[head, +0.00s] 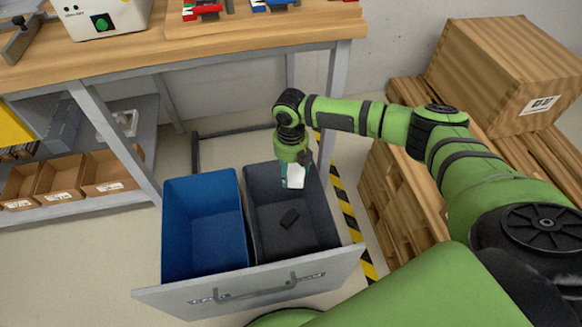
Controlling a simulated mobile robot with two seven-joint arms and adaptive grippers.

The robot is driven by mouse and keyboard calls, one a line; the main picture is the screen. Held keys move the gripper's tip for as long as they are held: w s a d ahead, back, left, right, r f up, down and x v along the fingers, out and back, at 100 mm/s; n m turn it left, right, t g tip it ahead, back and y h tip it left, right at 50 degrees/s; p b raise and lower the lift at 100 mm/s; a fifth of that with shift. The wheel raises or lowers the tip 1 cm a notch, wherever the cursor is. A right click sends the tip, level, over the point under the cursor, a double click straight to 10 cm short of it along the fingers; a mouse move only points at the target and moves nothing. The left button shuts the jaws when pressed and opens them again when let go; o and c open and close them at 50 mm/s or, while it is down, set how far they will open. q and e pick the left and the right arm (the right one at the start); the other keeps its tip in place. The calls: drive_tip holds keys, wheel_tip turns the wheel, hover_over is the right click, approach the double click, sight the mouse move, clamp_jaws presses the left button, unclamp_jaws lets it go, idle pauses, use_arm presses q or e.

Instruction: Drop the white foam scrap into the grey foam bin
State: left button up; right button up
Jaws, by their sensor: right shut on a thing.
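The white foam scrap (296,176) is a small pale block held in my right gripper (294,168). My right gripper is shut on it and points down over the back part of the grey foam bin (322,215). I cannot tell from this angle how far the scrap is above the bin floor. My left gripper is not in view.
A blue bin (203,220) stands left of the grey one, behind the drawer front (250,284). A wooden workbench (200,50) is above and behind. A pallet with a cardboard box (505,75) stands at right. Cardboard trays (58,178) sit on a left shelf.

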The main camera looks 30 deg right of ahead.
sight(291, 169)
drive_tip(key=o, duration=0.9)
drive_tip(key=shift+c, duration=0.2)
wheel_tip(291, 169, up, 12)
